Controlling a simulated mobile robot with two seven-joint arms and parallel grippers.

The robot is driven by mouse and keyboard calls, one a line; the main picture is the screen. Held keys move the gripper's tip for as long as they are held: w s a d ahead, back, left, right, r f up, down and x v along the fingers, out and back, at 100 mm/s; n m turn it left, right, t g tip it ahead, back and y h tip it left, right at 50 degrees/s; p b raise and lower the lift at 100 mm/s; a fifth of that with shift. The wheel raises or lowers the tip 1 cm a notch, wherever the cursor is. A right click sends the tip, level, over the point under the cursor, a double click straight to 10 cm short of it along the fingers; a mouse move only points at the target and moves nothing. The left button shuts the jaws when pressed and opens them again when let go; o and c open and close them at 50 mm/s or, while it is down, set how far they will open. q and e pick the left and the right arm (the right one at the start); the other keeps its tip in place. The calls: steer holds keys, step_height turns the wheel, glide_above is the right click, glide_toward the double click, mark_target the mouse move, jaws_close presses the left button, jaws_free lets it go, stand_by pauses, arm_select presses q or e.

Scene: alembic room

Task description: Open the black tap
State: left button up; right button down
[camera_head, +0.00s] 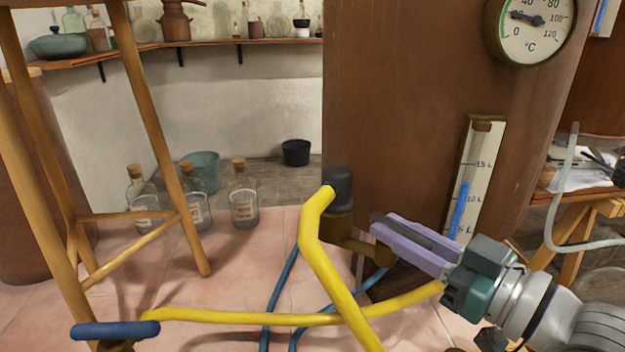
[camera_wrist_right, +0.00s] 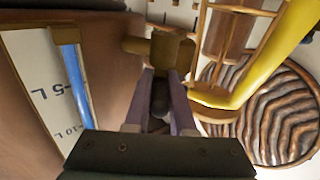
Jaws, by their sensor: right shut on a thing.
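The black tap's dark bar-shaped handle (camera_head: 415,234) lies between the purple fingers of my right gripper (camera_head: 408,246), beside its brass body (camera_head: 372,251) at the foot of the large brown vessel. My right gripper is shut on this handle. In the right wrist view, the fingers (camera_wrist_right: 160,100) close around a dark rounded part of the handle (camera_wrist_right: 159,96), with the brass body (camera_wrist_right: 165,47) just beyond. The fingers hide much of the handle. My left gripper is not in view.
A black-capped fitting (camera_head: 338,188) with a yellow pipe (camera_head: 322,250) stands left of the tap. A blue handle (camera_head: 115,330) is at lower left. A wooden stand (camera_head: 155,130) is on the left. A level gauge (camera_head: 475,180) is on the brown vessel (camera_head: 400,110).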

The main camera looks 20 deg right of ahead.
steer(key=m+h, duration=0.1)
steer(key=m+h+p, duration=0.1)
steer(key=h, duration=0.1)
steer(key=m+t+h+p, duration=0.1)
steer(key=shift+a+r, duration=0.2)
steer(key=shift+a, duration=0.05)
steer(key=m+h, duration=0.1)
steer(key=h, duration=0.2)
steer(key=shift+a+f+m+p, duration=0.1)
steer(key=shift+m+p, duration=0.3)
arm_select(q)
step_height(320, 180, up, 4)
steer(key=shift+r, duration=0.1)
arm_select(e)
steer(key=shift+m+h, duration=0.5)
steer(key=shift+h, duration=0.5)
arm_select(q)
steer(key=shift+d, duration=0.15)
arm_select(e)
steer(key=shift+h, duration=0.3)
steer(key=c, duration=1)
jaws_free()
steer(key=shift+c, duration=0.2)
